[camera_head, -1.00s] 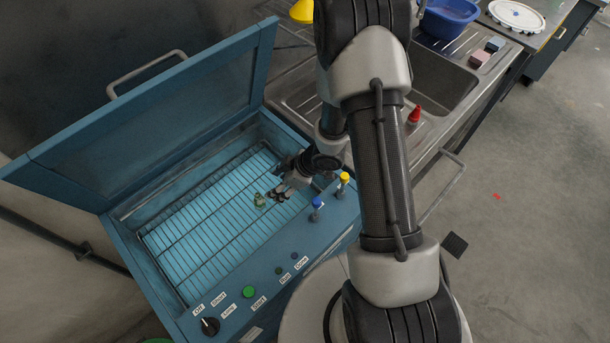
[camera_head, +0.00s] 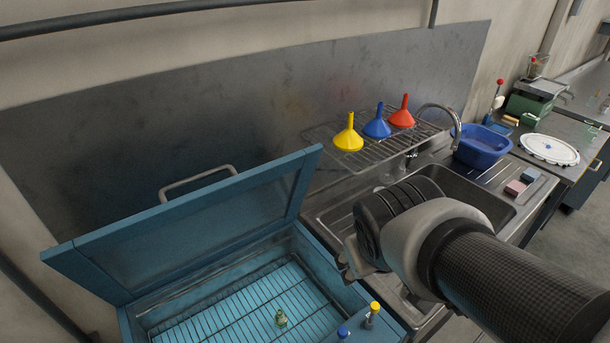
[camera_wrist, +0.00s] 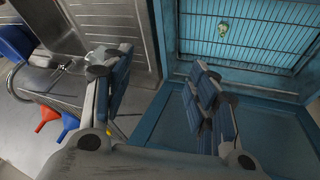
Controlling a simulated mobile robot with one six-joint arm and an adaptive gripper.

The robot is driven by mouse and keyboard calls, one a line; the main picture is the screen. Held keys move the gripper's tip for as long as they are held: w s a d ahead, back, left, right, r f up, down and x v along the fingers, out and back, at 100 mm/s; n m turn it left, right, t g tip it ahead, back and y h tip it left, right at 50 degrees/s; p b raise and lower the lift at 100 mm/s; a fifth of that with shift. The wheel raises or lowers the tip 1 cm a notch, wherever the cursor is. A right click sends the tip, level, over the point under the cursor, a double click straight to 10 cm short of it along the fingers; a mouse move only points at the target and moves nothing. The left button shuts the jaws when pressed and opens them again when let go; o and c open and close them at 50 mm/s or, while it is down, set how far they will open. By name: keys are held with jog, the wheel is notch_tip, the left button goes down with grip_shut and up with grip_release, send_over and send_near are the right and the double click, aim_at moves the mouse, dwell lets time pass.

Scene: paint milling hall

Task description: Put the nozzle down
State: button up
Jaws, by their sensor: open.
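The small greenish nozzle (camera_head: 281,318) stands on the wire rack (camera_head: 233,312) inside the open blue washing cabinet (camera_head: 140,322). In the wrist view the nozzle (camera_wrist: 223,30) shows on the rack, apart from my gripper. My gripper (camera_wrist: 160,78) is open, with nothing between its fingers. In the head view my arm hides most of the gripper, which is up and to the right of the nozzle.
The cabinet's lid (camera_head: 200,230) stands raised. Blue-topped (camera_head: 343,333) and yellow-topped (camera_head: 372,312) pieces are on its front ledge. Yellow (camera_head: 348,135), blue (camera_head: 378,122) and red (camera_head: 402,113) funnels stand on a drying rack behind the sink (camera_head: 470,193).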

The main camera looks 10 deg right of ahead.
jog(key=s+a+r+m+y, duration=0.1)
jog(key=s+a+r+y, duration=0.1)
jog(key=s+a, duration=0.3)
jog(key=s, duration=0.4)
jog(key=shift+s+g, duration=0.2)
jog(key=shift+g, duration=0.1)
